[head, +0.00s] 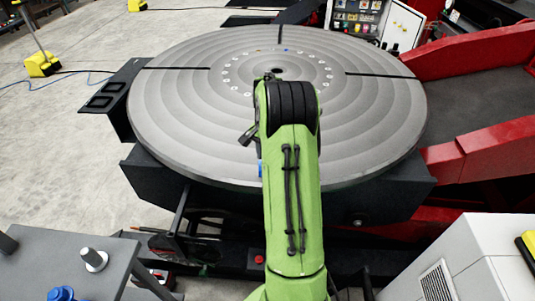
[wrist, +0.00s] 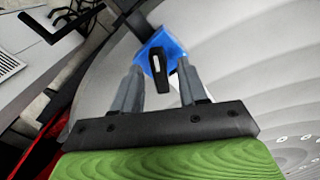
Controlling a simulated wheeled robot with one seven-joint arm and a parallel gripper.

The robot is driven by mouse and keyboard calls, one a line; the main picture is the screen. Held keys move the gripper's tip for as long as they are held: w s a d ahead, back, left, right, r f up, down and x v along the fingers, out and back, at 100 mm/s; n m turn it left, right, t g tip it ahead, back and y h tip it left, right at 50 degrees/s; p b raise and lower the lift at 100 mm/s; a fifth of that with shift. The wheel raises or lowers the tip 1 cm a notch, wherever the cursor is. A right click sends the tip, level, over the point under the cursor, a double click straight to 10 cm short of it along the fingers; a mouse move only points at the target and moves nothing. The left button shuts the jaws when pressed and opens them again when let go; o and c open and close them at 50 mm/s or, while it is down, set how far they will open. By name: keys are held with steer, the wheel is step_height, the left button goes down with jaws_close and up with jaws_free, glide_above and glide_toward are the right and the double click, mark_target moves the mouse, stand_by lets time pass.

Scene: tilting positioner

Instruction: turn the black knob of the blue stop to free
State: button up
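The blue stop (wrist: 172,43) is at the top middle of the wrist view, by the rim of the round grey turntable. Its black knob (wrist: 161,78) is a long bar with a pale mark near one end, pointing down the picture toward my gripper. My gripper (wrist: 158,68) is open, with one grey finger on each side of the knob. Gaps show between the knob and both fingers, so it is not gripped. In the head view only a sliver of the blue stop (head: 260,168) shows beside my green arm, which hides the knob and my fingers.
The round grey turntable (head: 180,120) fills the middle of the head view, with a ring of holes around its centre. Red frame beams (head: 480,150) stand at right. A grey table (head: 60,250) with pegs is at lower left and a white cabinet (head: 470,260) at lower right.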

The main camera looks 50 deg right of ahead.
step_height(320, 180, up, 16)
steer(key=p, duration=0.3)
steer(key=shift+a+f, duration=0.1)
steer(key=shift+f, duration=0.1)
